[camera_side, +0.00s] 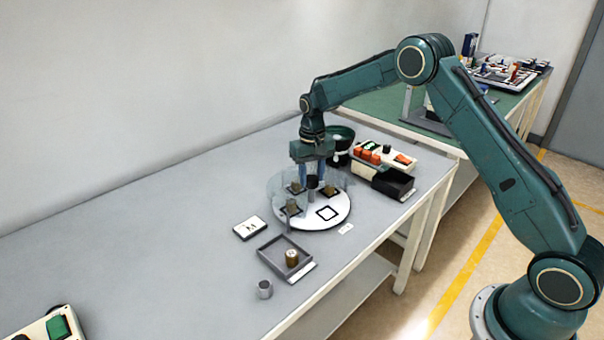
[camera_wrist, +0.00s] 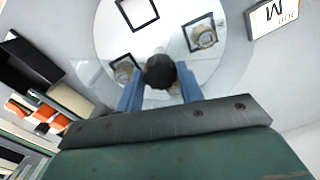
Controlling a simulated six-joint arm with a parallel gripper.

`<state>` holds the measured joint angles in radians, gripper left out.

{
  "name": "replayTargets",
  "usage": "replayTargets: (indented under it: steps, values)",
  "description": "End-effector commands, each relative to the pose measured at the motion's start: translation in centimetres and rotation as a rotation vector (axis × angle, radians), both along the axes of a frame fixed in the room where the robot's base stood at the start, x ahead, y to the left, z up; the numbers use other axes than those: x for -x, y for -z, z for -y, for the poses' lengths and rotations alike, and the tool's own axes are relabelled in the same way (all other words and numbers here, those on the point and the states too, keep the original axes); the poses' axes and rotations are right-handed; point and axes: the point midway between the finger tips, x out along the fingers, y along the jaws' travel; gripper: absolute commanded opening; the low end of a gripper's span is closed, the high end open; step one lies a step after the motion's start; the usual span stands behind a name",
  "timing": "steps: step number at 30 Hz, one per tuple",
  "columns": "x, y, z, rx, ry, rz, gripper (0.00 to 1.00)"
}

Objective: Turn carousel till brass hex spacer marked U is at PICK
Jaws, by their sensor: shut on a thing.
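The carousel (camera_side: 312,220) is a white disc with black square outlines; it also shows in the wrist view (camera_wrist: 110,35). My gripper (camera_side: 314,182) points down at its middle, its blue fingers shut on the dark centre knob (camera_wrist: 160,72). Brass spacers stand on squares at the front left (camera_side: 291,207), right (camera_side: 330,190) and back (camera_side: 295,186). In the wrist view, two spacers show, at right (camera_wrist: 204,37) and left (camera_wrist: 124,70). The front square (camera_side: 327,213) is empty. I cannot read any spacer's letter. A small white label (camera_side: 346,229) lies by the front right rim, its text unreadable.
A clear guard (camera_side: 274,186) stands around the carousel's back left.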

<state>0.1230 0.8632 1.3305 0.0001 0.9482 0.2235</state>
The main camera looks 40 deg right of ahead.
Motion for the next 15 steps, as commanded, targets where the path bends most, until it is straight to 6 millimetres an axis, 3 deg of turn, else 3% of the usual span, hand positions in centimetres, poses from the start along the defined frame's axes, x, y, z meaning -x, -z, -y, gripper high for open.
replayTargets:
  steps: [15]
  values:
    - [-0.05, -0.09, -0.04, -0.001, 0.250, 0.001, 0.00]
